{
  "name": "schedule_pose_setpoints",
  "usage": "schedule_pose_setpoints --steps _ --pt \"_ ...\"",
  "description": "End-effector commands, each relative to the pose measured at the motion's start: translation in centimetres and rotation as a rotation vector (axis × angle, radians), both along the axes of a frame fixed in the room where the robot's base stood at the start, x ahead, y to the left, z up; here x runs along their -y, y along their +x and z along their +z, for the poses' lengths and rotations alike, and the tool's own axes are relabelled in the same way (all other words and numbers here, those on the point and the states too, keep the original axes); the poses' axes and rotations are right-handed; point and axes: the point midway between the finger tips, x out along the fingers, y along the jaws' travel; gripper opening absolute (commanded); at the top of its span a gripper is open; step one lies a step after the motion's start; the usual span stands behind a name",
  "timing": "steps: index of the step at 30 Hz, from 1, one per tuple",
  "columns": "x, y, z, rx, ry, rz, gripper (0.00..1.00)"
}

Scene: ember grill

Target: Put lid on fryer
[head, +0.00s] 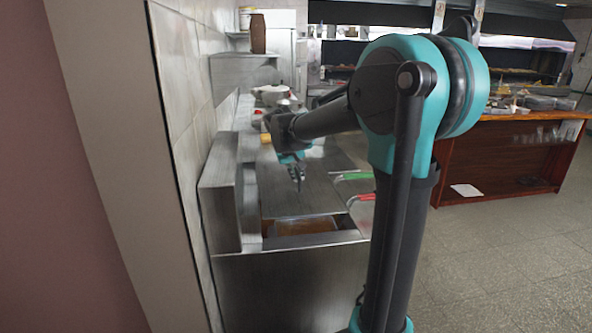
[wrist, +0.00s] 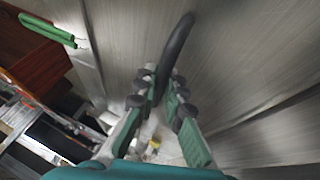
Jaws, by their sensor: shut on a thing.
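My gripper (head: 297,180) is over the steel fryer (head: 290,285) in the head view. In the wrist view my gripper (wrist: 160,82) has its fingers closed together on a dark curved handle (wrist: 178,45). The handle stands on a flat brushed-steel lid (wrist: 225,50). In the head view the lid (head: 305,203) shows as a flat grey sheet below my fingers. An open well (head: 303,226) with brown contents shows in front of its near edge. I cannot tell whether the lid touches the fryer top or hangs just above it.
A green basket handle (head: 352,176) and a red one (head: 360,198) stick out at the fryer's right side. A tiled wall (head: 190,110) runs close along the left. A wooden counter (head: 500,160) stands at the right, with open floor before it.

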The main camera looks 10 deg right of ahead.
Motion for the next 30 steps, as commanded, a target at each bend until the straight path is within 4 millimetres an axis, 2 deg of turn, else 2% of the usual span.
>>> schedule_pose_setpoints --steps 18,30 --pt "0.0 0.0 -5.9 0.001 0.0 0.0 0.0" --pt "0.0 0.0 -6.8 0.0 0.0 0.0 0.0"
